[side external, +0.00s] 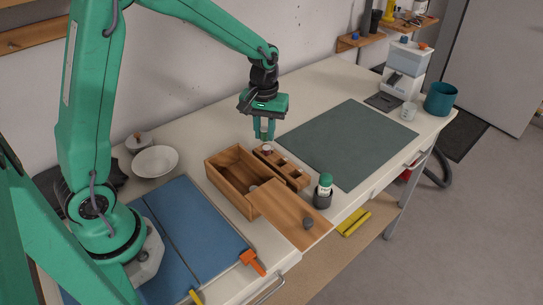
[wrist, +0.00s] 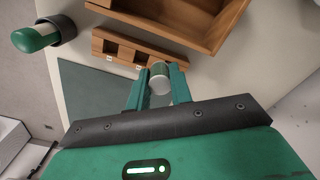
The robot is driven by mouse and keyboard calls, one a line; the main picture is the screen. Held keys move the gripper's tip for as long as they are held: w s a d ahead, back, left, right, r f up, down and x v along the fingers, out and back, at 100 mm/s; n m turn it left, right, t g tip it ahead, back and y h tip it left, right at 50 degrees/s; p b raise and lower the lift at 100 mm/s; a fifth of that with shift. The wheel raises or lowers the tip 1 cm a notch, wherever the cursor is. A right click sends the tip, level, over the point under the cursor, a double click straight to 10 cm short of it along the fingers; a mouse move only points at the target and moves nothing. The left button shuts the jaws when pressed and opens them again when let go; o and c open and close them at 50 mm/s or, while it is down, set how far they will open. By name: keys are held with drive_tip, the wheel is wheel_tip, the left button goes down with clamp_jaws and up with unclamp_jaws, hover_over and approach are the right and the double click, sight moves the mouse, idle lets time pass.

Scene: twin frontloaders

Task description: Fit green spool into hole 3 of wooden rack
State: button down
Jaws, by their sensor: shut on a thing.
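My gripper (wrist: 158,80) points down over the far end of the wooden rack (side external: 297,183), shut on the green spool (wrist: 159,86). In the wrist view the spool shows a pale round end and a greenish side between the fingers. In the side view my gripper (side external: 265,138) hides most of it. The rack, also in the wrist view (wrist: 124,49), has square holes in a row with small white labels too small to read. The spool is at the end hole nearest my fingers; I cannot tell whether it is inside or just above.
An open wooden box (side external: 229,188) lies along the rack's left side. A green-and-white cylinder (side external: 326,183) stands in a dark cup (side external: 322,199) near the rack's front end. A wooden board (side external: 285,213) lies in front. The dark green mat (side external: 345,140) is clear.

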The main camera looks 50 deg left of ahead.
wheel_tip(320, 180, up, 9)
drive_tip(key=s+d+m, duration=0.1)
drive_tip(key=d+m, duration=0.1)
drive_tip(key=m, duration=0.4)
drive_tip(key=shift+s+m, duration=0.35)
drive_tip(key=shift+m, duration=0.05)
drive_tip(key=shift+d, duration=0.15)
drive_tip(key=w+d+f, duration=0.5)
drive_tip(key=d+f, duration=0.1)
drive_tip(key=f, duration=0.4)
drive_tip(key=shift+d+n, duration=0.2)
drive_tip(key=shift+n, duration=0.2)
drive_tip(key=shift+f, duration=0.25)
drive_tip(key=shift+f, duration=2.65)
